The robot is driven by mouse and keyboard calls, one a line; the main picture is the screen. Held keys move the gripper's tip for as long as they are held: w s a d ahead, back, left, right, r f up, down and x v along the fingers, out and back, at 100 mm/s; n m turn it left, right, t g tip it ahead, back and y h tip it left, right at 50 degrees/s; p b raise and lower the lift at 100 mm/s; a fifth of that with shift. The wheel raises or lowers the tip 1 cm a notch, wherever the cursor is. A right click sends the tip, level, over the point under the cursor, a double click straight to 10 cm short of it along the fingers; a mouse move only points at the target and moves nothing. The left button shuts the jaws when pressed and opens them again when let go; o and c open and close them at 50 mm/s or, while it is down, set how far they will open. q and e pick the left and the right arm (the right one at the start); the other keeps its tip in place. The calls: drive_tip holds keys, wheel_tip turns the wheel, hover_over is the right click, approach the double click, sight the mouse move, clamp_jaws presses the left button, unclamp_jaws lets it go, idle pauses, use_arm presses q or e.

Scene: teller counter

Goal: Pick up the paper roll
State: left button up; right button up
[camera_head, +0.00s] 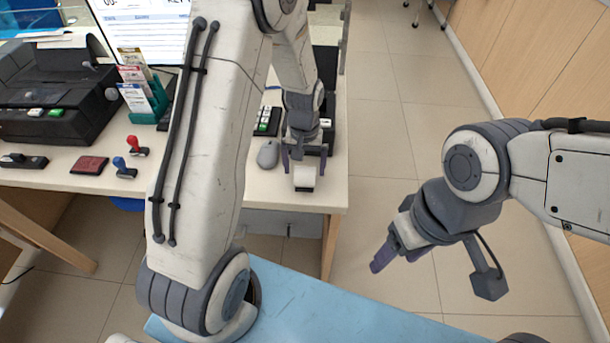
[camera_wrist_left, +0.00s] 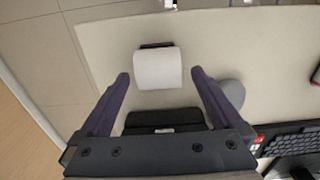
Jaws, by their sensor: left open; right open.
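The white paper roll (camera_head: 304,178) lies on the counter near its right front corner. In the left wrist view the paper roll (camera_wrist_left: 158,68) shows just beyond and between the fingertips, with a dark strip along its far side. My left gripper (camera_head: 304,165) is open above the counter at the roll, its fingers apart; it also shows in the left wrist view (camera_wrist_left: 160,76). Nothing is held between its fingers. My right gripper (camera_head: 385,262) hangs over the floor to the right of the counter, away from the roll and empty.
A grey mouse (camera_head: 268,154) lies left of my left gripper, near a keypad (camera_head: 267,121). Stamps (camera_head: 124,168), a red ink pad (camera_head: 89,165) and a card holder (camera_head: 147,103) stand further left. My left arm hides part of the counter. A black dark-topped object (camera_wrist_left: 163,120) lies behind the roll.

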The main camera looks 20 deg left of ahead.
use_arm(q)
drive_tip(key=shift+d+f, duration=0.1)
drive_tip(key=shift+f, duration=1.35)
drive_tip(key=c, duration=1.4)
drive_tip(key=shift+r, duration=0.15)
